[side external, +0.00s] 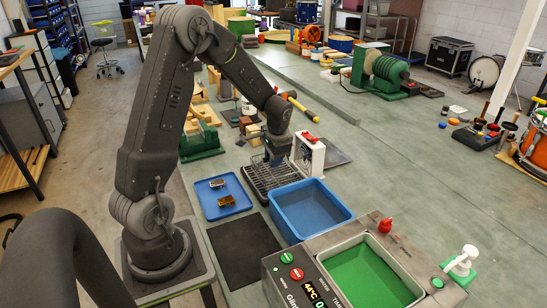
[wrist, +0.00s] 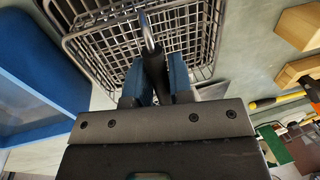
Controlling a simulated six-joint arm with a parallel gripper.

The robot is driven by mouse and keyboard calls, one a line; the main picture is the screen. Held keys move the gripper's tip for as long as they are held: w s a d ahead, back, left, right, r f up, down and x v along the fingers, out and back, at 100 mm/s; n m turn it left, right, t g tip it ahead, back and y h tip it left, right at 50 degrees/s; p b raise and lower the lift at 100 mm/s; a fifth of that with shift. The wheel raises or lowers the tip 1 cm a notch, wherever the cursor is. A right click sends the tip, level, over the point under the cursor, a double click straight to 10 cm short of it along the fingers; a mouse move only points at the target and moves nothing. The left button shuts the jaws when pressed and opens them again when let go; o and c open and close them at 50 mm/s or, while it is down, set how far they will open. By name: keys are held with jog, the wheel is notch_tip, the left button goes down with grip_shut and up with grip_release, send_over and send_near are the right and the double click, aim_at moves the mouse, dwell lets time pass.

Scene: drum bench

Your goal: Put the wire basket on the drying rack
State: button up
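My gripper (side external: 276,158) points down over the back part of the drying rack (side external: 262,190), a dark wire-topped frame beside the blue tub. In the wrist view, my gripper's blue fingers (wrist: 155,85) are closed around the black grip of a handle with a bright metal loop. The handle belongs to the wire basket (wrist: 95,42), whose silvery mesh lies beyond the fingertips. In the side view the basket blends with the rack's wires under my gripper. I cannot tell whether the basket touches the rack.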

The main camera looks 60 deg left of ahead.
jog(key=o, duration=0.3)
jog(key=shift+o, duration=0.2)
notch_tip(320, 180, up, 12)
jog(key=d, duration=0.2)
jog(key=s+d+r+t+h, duration=0.1)
jog(key=s+d+r+t, duration=0.1)
jog(key=s+d, duration=0.5)
jog(key=s+d+r+t+h, duration=0.1)
jog(key=s+d+r+t, duration=0.2)
jog(key=d, duration=1.2)
jog(key=s+r, duration=0.2)
jog(key=s, duration=0.3)
jog(key=shift+s+t, duration=0.3)
